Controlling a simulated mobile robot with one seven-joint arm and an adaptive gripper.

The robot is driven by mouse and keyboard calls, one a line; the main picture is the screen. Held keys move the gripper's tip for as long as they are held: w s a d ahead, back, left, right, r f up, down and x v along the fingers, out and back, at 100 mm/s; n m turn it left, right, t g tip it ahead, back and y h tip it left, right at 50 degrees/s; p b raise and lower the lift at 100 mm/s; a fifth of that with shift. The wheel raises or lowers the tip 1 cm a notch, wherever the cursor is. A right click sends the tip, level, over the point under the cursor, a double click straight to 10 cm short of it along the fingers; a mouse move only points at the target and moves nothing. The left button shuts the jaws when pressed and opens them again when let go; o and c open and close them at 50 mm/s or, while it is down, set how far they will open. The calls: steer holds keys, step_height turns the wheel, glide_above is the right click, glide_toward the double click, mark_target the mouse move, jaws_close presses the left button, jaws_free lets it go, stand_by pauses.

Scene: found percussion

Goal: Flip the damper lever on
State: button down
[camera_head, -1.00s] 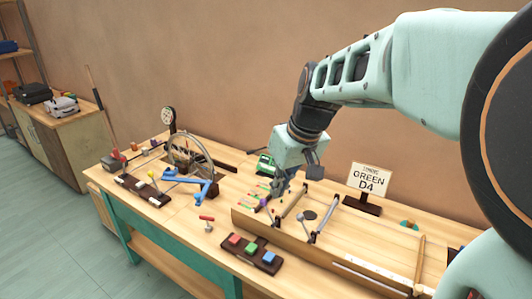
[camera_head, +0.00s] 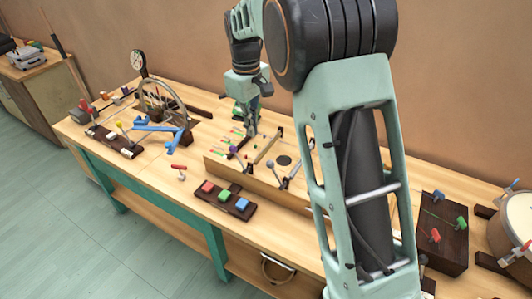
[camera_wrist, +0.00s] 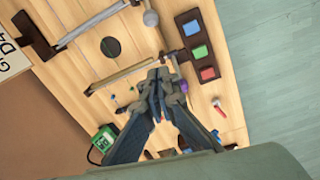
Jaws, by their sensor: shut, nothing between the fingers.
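No lever is marked as the damper, so I cannot tell which it is. A small red-handled lever (camera_head: 180,168) stands on the bench front, left of the button block; it also shows in the wrist view (camera_wrist: 219,107). A lever with a grey ball knob (camera_head: 270,164) is on the long wooden box (camera_head: 228,172). A purple knob (camera_head: 232,149) sits at that box's left end, and in the wrist view (camera_wrist: 184,87) it is just beside my fingertips. My gripper (camera_head: 250,132) is shut and empty, pointing down near the box's left end.
A dark block with red, green and blue buttons (camera_head: 225,197) lies at the front. A blue bracket and spoked wheel (camera_head: 160,98) stand at left. A green box (camera_wrist: 104,143) is behind my gripper. My arm hides the box's right part. A drum (camera_head: 514,225) is at right.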

steer(key=s+d+f+p, duration=0.1)
steer(key=s+d+f, duration=0.1)
steer(key=f, duration=0.6)
steer(key=shift+d+f, duration=0.3)
steer(key=shift+d, duration=0.2)
steer(key=shift+s+d+r+y+b, duration=0.1)
steer(key=shift+s+d+y+b, duration=0.2)
steer(key=shift+b, duration=0.2)
steer(key=shift+d+t+b, duration=0.1)
steer(key=shift+t+b, duration=0.2)
steer(key=shift+b, duration=0.15)
steer(key=s+d+t+y+b, duration=0.4)
steer(key=d+b, duration=0.5)
steer(key=b, duration=1.7)
steer(key=s+y, duration=0.2)
steer(key=y, duration=0.1)
steer(key=shift+r+t+b, duration=0.3)
steer(key=shift+t+b, duration=0.05)
steer(key=shift+t, duration=0.05)
